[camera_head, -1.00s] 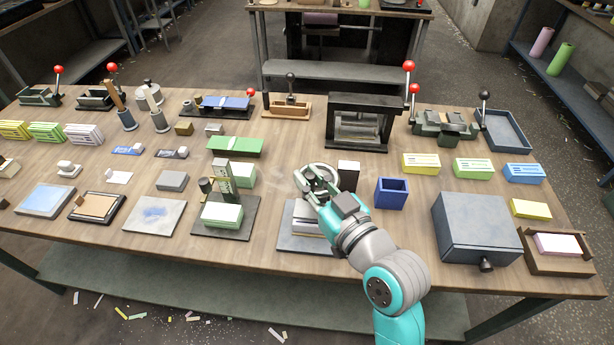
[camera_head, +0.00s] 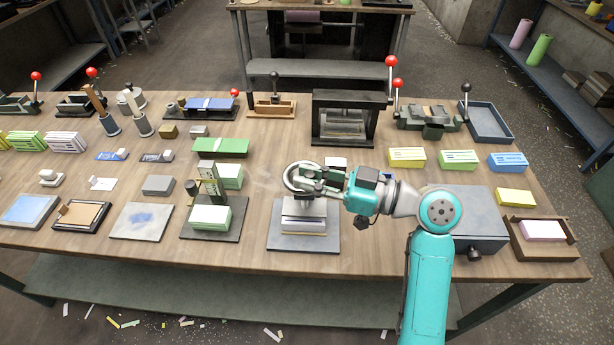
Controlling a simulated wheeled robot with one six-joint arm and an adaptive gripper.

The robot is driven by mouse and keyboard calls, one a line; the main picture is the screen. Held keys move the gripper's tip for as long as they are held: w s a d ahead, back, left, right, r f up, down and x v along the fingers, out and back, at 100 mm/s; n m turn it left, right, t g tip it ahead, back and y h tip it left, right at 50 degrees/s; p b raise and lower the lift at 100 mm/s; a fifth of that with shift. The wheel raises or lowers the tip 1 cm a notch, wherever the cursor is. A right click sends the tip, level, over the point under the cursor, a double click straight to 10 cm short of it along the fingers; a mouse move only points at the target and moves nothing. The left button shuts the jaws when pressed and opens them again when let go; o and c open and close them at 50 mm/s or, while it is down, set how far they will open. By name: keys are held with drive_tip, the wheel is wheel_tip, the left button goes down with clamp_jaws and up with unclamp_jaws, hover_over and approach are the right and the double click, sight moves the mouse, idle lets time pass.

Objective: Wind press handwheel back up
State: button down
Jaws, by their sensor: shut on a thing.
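The press handwheel (camera_head: 289,177) is a grey ring seen from above, left of centre. It sits over the press, whose flat grey base plate (camera_head: 284,238) lies near the table's front edge. A pale stack (camera_head: 304,226) is on the base plate under the wheel. My gripper (camera_head: 316,185) reaches in from the right, level with the wheel, and is shut on its right side. The fingers partly cover the wheel's hub and right rim. The press's screw is hidden under the wheel and gripper.
A small press with green-edged paper (camera_head: 211,217) stands to the left. A big grey box (camera_head: 462,212) lies behind my arm at right, with a wooden tray (camera_head: 541,244) beyond it. A black-framed machine (camera_head: 345,118) stands behind. Yellow and green card stacks (camera_head: 406,158) sit at right.

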drive_tip(key=shift+w+d+f+n+g, duration=0.1)
drive_tip(key=shift+n+g, duration=0.2)
drive_tip(key=shift+g, duration=0.2)
drive_tip(key=c, duration=1.1)
unclamp_jaws()
drive_tip(key=shift+o, duration=0.2)
drive_tip(key=v, duration=1.2)
drive_tip(key=shift+f, duration=0.1)
